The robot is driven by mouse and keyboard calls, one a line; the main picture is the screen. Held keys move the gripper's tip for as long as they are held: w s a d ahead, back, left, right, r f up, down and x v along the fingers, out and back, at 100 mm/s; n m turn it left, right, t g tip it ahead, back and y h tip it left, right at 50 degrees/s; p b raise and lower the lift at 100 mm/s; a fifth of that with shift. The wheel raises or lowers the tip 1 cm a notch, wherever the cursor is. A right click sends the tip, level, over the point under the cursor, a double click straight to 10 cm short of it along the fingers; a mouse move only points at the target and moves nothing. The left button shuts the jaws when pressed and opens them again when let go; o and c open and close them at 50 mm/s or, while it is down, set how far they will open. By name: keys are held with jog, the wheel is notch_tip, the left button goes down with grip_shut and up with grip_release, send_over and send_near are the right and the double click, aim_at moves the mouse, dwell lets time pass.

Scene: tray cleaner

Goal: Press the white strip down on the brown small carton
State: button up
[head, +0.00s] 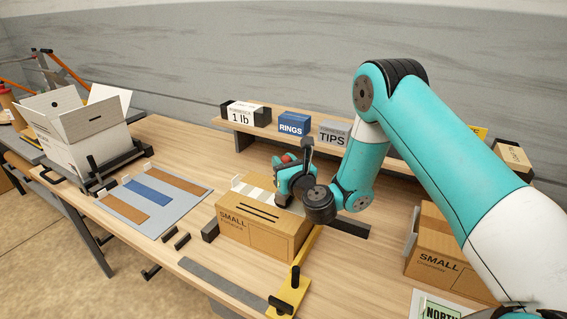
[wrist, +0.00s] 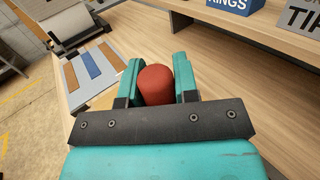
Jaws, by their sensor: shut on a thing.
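The brown small carton (head: 245,235) stands on the table in the middle of the head view, marked SMALL. A white strip (head: 256,192) lies across its top, and its left end shows at the carton's left edge. My gripper (head: 286,172) is over the right rear of the carton top and hides part of it and of the strip. In the wrist view my gripper (wrist: 156,80) is shut on a red rounded object (wrist: 155,86). I cannot tell whether the red object touches the strip. The carton is not clear in the wrist view.
A grey board with brown and blue strips (head: 150,192) lies left of the carton. An open white box (head: 75,135) stands at the far left. A yellow bar (head: 297,275) is at the carton's right front. A shelf behind holds a RINGS box (head: 294,124) and a TIPS box (head: 334,133). Another SMALL carton (head: 440,255) is right.

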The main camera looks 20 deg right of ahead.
jog(key=shift+f+b, duration=0.3)
jog(key=shift+f, duration=0.05)
jog(key=shift+r+p, duration=0.2)
jog(key=shift+p, duration=0.4)
jog(key=w+a+p, duration=0.1)
jog(key=p, duration=0.4)
jog(key=shift+w, duration=0.15)
dwell(0.3)
jog(key=p, duration=0.4)
jog(key=shift+w+a, duration=0.15)
jog(key=shift+a, duration=0.15)
jog(key=shift+a+f+p, duration=0.15)
jog(key=shift+f+p, duration=0.15)
jog(key=shift+p, duration=0.45)
notch_tip(320, 180, up, 6)
jog(key=p, duration=0.3)
jog(key=shift+r, duration=0.1)
